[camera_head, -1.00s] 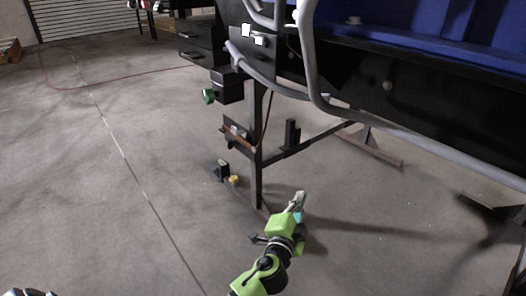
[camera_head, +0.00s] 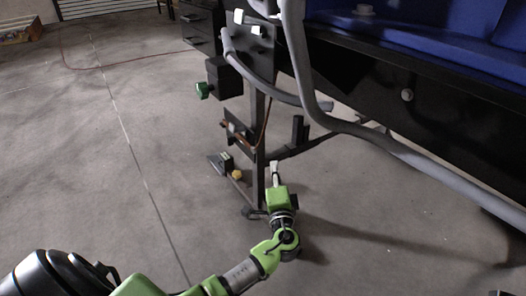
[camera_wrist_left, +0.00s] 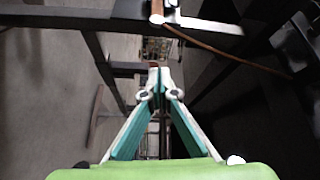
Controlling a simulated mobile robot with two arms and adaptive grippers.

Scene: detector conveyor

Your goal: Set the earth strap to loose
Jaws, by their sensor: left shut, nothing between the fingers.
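The earth strap appears to be the copper-brown strip (camera_head: 238,131) on a dark plate partway up the conveyor's leg. In the left wrist view a brown piece (camera_wrist_left: 157,12) shows at the top centre, with a thin brown cable (camera_wrist_left: 225,52) running off to the right. My left gripper (camera_head: 275,165) is low, just right of the leg in the head view, and appears apart from the strap. Its fingertips (camera_wrist_left: 159,72) meet in the left wrist view with nothing between them. Whether the strap is tight or loose is too small to tell. My right gripper does not show.
The dark leg (camera_head: 258,160) and a slanting brace (camera_head: 310,146) stand close to my left gripper. A green knob (camera_head: 202,90) sticks out on a black box above. A yellow knob (camera_head: 237,174) sits low by the leg. A grey pipe (camera_head: 390,145) crosses right.

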